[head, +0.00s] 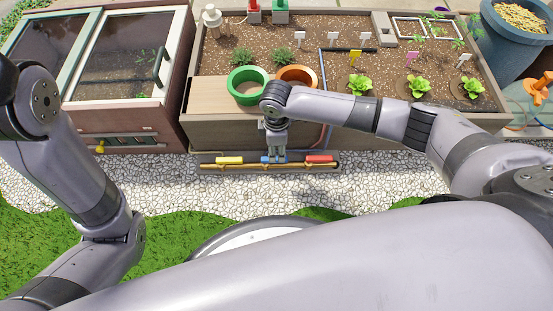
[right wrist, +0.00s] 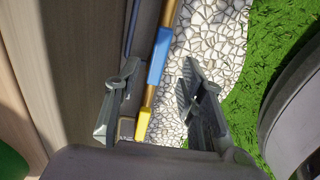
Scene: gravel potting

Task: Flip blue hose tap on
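The blue hose tap (head: 265,160) is in the middle of a pipe bar low on the front of the raised bed, between a yellow tap (head: 229,160) and a red tap (head: 319,158). My right gripper (head: 273,158) is over the blue tap and hides part of it. In the right wrist view, the gripper (right wrist: 160,100) is open, its fingers apart on either side of the bar. The blue tap (right wrist: 157,56) lies along the bar, beyond the fingertips, with the yellow tap (right wrist: 143,124) nearer. Contact cannot be told. My left gripper is out of view.
The raised bed's wooden front stands behind the taps. Green (head: 247,85) and orange (head: 297,76) pots stand on its ledge. A cold frame (head: 130,60) is at the left. White gravel (head: 180,190) and grass lie clear in front.

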